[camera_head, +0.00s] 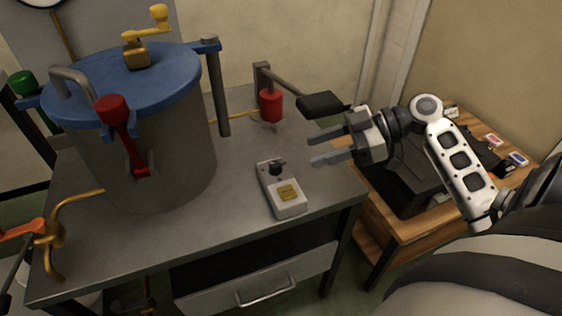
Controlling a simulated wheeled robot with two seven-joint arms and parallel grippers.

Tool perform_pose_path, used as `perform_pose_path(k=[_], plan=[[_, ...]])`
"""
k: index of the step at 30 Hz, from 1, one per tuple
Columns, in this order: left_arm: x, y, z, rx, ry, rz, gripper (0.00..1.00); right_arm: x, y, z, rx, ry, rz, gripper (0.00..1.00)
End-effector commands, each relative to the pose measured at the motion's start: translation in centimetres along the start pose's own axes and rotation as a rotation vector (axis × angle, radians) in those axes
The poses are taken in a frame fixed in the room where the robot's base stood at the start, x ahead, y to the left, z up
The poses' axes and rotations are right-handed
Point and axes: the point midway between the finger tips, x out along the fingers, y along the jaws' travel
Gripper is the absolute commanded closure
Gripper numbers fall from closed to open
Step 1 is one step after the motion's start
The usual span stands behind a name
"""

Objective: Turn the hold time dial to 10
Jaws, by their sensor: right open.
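A small white box (287,205) with a yellow label lies on the grey metal table, near its right front edge. A dark round dial (277,168) sits on its far end; its numbers are too small to read. My right gripper (315,149) comes in from the right and is open, with a gap between its two grey fingers. The fingers point left, above and to the right of the dial, apart from it. Nothing is between them. My left gripper is not in view.
A large grey cylinder (165,160) with a blue lid (120,85) and red clamp fills the table's left. A red weight (271,106) hangs on an arm behind the box. A wooden side table (400,236) with dark equipment stands right. Table surface left of the box is clear.

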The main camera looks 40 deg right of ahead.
Motion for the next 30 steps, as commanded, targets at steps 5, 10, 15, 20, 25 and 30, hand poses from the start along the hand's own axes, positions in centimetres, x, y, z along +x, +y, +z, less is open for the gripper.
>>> perform_pose_path(k=[5,10,15,20,25,30], plan=[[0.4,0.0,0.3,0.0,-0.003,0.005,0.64,4.0,-0.1,0.0,-0.001,0.003,-0.001,0.56],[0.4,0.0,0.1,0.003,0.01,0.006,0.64,6.8,0.0,0.0,0.0,0.002,0.001,0.56],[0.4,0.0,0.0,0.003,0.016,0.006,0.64,8.4,0.0,0.0,0.001,0.0,0.001,0.56],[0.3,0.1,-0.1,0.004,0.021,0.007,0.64,8.7,0.0,0.0,0.001,-0.001,0.001,0.56],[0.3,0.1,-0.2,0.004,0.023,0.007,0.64,8.7,0.0,0.0,0.001,-0.001,0.001,0.56],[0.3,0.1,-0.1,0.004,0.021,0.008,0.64,8.7,0.0,0.0,0.001,-0.001,0.001,0.98]])
